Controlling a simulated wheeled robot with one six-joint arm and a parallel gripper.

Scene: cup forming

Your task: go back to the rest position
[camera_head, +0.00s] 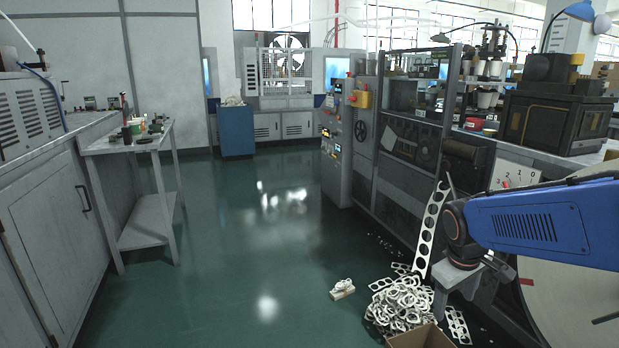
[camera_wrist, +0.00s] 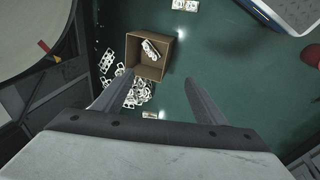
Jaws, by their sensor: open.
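My gripper shows in the wrist view (camera_wrist: 155,97) at the lower middle. Its two dark fingers stand apart with nothing between them. Below it are the green floor, an open cardboard box and a heap of white punched scraps. In the head view my blue arm reaches in from the right edge, above the floor beside the machine.
The cardboard box (camera_head: 422,337) stands by the scrap heap (camera_head: 404,303); it also shows in the wrist view (camera_wrist: 150,73). A scrap strip (camera_head: 429,230) hangs from the machine (camera_head: 405,150). A small side table (camera_head: 125,146) stands left. The middle floor (camera_head: 240,230) is clear.

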